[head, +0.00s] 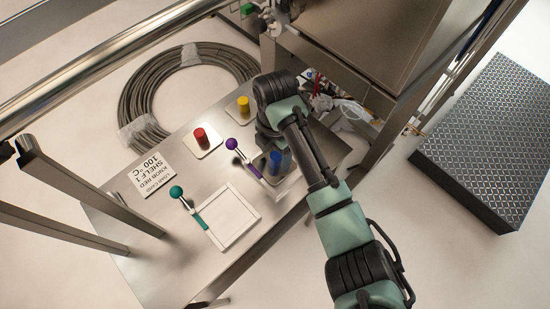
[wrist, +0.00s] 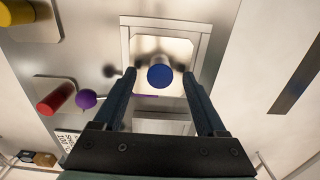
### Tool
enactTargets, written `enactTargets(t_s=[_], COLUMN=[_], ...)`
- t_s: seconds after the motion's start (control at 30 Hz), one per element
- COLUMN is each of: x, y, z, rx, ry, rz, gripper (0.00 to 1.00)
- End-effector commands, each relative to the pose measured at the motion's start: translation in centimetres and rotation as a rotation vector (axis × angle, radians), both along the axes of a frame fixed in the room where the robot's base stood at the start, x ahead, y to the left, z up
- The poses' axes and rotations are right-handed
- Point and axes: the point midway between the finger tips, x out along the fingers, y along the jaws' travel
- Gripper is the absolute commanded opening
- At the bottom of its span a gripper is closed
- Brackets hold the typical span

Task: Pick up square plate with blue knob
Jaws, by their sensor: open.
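The square plate (wrist: 182,48) is pale, with an upright blue knob (wrist: 160,76) at its middle. It lies inside a square frame tray (wrist: 125,45) with a purple handle. In the head view the blue knob (head: 275,160) shows beside my arm, and the plate is mostly hidden. My gripper (wrist: 159,74) is open above the plate in the wrist view. Its two dark fingers appear on either side of the knob, with a gap on each side. I cannot tell how high the fingertips are above the plate.
A red-knob plate (head: 203,147) and a yellow-knob plate (head: 239,116) lie on the metal table. An empty white tray (head: 228,216) with a teal handle, a purple ball (head: 232,144) and a label card (head: 151,172) are nearby. A coiled hose (head: 135,85) lies behind.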

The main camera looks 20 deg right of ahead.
Motion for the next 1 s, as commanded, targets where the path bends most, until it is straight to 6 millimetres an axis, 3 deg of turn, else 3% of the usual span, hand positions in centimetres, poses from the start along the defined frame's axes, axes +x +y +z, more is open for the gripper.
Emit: enactTargets(t_s=[0.3,0.7,1.0], x=[0.01,0.02,0.07], y=[0.0,0.02,-0.01], z=[-0.63,-0.58,-0.48], rx=[-0.001,-0.001,-0.001], ry=[-0.001,-0.001,-0.003], rz=[0.0,0.0,0.0], gripper=[0.72,0.0,0.0])
